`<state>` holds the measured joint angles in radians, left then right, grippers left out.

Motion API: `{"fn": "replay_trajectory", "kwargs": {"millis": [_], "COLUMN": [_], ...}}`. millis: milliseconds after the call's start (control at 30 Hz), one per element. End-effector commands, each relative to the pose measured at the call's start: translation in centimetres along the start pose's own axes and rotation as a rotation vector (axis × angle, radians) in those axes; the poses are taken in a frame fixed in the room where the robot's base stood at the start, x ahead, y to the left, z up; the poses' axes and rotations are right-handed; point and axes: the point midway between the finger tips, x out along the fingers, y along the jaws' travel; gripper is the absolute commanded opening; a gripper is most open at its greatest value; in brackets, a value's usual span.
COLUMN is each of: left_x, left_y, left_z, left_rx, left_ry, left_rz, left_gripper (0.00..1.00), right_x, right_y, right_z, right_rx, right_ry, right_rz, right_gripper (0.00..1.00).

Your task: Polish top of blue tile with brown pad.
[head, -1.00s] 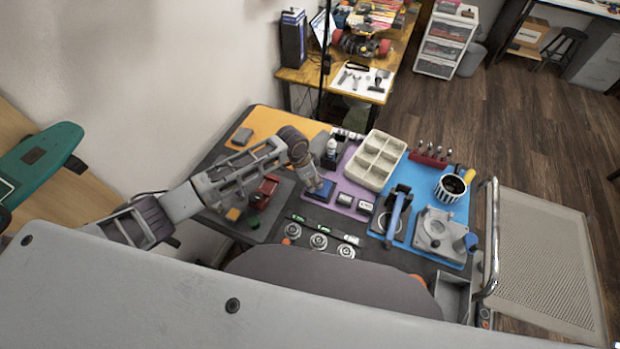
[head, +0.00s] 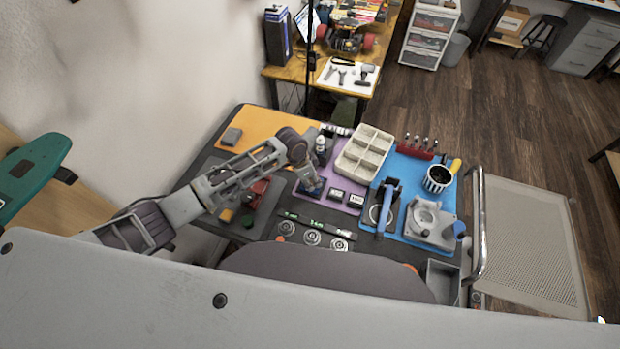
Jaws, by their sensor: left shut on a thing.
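The blue tile (head: 310,193) lies on the purple mat (head: 335,190) near the middle of the table. My left gripper (head: 311,183) reaches in from the left, points down over the tile and covers much of it. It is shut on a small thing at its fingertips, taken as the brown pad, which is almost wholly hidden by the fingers. The pad seems to be at the tile's top, but I cannot tell whether they touch. My right gripper is not in view.
A small bottle (head: 320,146) stands just behind the gripper. A cream compartment tray (head: 365,152) is to the right, and a blue-handled tool (head: 387,205) lies on the blue mat. A red vise-like object (head: 257,190) sits left, under my forearm. Round dials (head: 311,238) line the front.

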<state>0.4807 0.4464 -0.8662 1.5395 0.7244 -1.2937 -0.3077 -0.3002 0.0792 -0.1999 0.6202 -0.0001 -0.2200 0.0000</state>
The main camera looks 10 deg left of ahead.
Motion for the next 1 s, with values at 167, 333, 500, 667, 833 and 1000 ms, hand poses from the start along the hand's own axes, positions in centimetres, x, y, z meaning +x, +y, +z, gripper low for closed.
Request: {"fn": "replay_trajectory", "kwargs": {"millis": [167, 333, 500, 667, 833, 1000], "left_x": [0.1, 0.3, 0.6, 0.8, 0.9, 0.9], "left_y": [0.6, 1.2, 1.8, 2.3, 2.4, 2.4], "left_z": [-0.7, -1.3, -2.0, -2.4, -2.5, -2.5], "left_rx": [0.001, 0.001, 0.001, 0.0, 0.0, 0.0], "left_ry": [0.002, 0.001, 0.002, 0.001, 0.001, 0.001], "left_rz": [0.002, 0.001, 0.002, 0.001, 0.0, 0.0], "left_gripper": [0.18, 0.18, 0.18, 0.18, 0.18, 0.18], "right_x": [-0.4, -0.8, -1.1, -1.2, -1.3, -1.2], "right_y": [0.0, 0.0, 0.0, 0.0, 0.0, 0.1], "right_z": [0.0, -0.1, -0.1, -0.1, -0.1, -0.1], "right_rx": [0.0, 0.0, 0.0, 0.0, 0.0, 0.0], "right_ry": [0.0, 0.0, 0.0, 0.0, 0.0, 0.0], "right_rz": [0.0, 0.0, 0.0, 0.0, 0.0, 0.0], "right_gripper": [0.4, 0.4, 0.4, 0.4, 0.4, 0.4]}}
